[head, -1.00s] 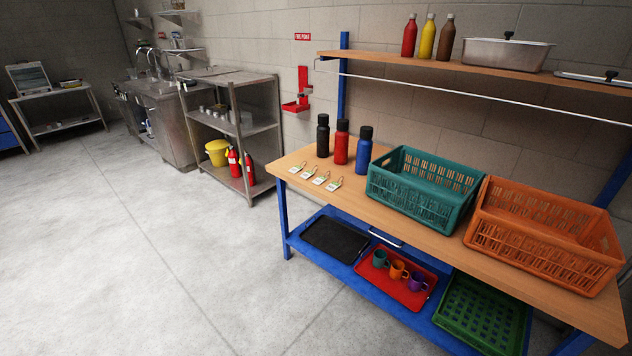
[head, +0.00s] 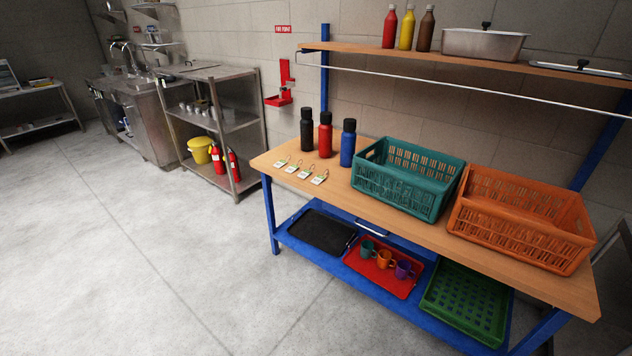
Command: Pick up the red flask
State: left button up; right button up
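The red flask (head: 325,135) has a black cap and stands upright on the wooden top of the blue-framed workbench (head: 415,228), near its left end. A black flask (head: 307,130) stands just to its left and a blue flask (head: 348,143) just to its right, with small gaps between them. Neither of my grippers shows in the head view.
Several tags (head: 303,170) lie in front of the flasks. A teal crate (head: 400,190) and an orange crate (head: 515,235) fill the bench to the right. A shelf (head: 450,60) hangs above. The floor (head: 170,270) in front and left is clear.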

aim_at(325, 129)
jog(key=i+j+z, duration=0.25)
jog(key=i, duration=0.6)
jog(key=i+j+z, duration=0.3)
jog(key=i+j, duration=0.25)
jog(key=i, duration=0.25)
jog(key=i+j+z, duration=0.25)
jog(key=i+j, duration=0.4)
jog(key=i, duration=0.15)
